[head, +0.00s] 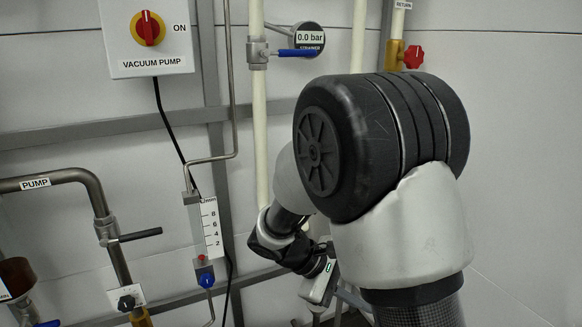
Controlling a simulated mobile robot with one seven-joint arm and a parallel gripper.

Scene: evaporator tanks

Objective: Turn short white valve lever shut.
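My arm fills the right middle of the head view, and its wrist reaches down to the lower centre. The pale body of my gripper (320,284), with a small green mark, shows there beside a cream vertical pipe. Its fingers are hidden or too small to make out, so I cannot tell whether they are open or hold anything. I cannot make out a short white valve lever anywhere. It may be hidden behind my arm or gripper.
Left are the vacuum pump switch box (148,38), a flow meter (206,228), and the PUMP pipe (70,176) with a black lever (140,235). A red handle (413,57) is upper right. Grey rails cross the wall.

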